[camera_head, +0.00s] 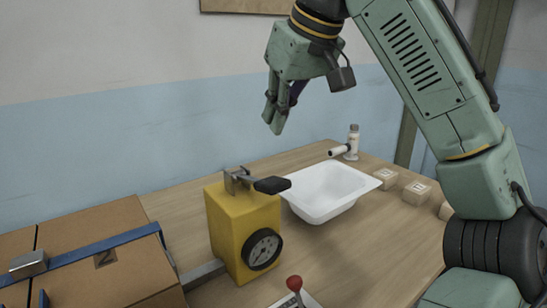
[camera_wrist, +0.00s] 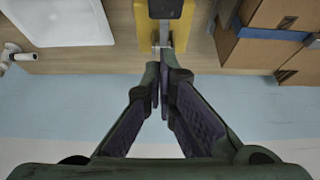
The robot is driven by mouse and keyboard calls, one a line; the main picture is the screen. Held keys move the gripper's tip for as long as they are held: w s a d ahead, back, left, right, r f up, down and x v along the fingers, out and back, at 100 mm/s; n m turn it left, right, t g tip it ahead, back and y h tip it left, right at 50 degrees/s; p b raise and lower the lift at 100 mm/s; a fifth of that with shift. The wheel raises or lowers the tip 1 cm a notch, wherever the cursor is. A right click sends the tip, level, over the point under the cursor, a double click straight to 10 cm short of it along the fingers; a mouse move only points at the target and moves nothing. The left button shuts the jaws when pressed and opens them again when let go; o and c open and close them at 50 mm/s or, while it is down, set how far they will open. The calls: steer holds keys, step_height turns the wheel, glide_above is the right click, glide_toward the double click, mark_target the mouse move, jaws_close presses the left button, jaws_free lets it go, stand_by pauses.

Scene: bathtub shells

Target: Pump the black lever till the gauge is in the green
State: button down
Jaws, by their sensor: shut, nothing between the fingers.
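The black lever (camera_head: 271,185) sticks out to the right from the metal bracket on top of a yellow pump box (camera_head: 232,222). The round gauge (camera_head: 262,249) is on the front of the box; its needle and any green zone are too small to read. My gripper (camera_head: 272,123) is shut and empty, in the air above and behind the lever, apart from it. In the wrist view my gripper (camera_wrist: 163,75) has its fingertips together, just short of the yellow box (camera_wrist: 168,30) in the picture.
A white tub (camera_head: 330,190) stands right of the pump, with a white tap (camera_head: 350,143) behind it. Small wooden blocks (camera_head: 417,192) lie at the right. Cardboard boxes (camera_head: 90,260) with a blue strap stand at the left. A red-knobbed stick (camera_head: 294,284) is in front.

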steer(key=p, duration=0.1)
glide_above(273, 178)
steer(key=f, duration=0.4)
steer(key=shift+w+a+f, duration=0.2)
steer(key=shift+w+f, duration=0.05)
steer(key=shift+f, duration=0.15)
steer(key=shift+s+d+f, duration=0.1)
steer(key=shift+s+f, duration=0.05)
steer(key=shift+f, duration=0.4)
steer(key=shift+s+d+f, duration=0.1)
steer(key=shift+s+f, duration=0.05)
steer(key=shift+f, duration=0.4)
steer(key=shift+s+f+p, duration=0.1)
steer(key=shift+f+p, duration=0.2)
steer(key=shift+f, duration=0.3)
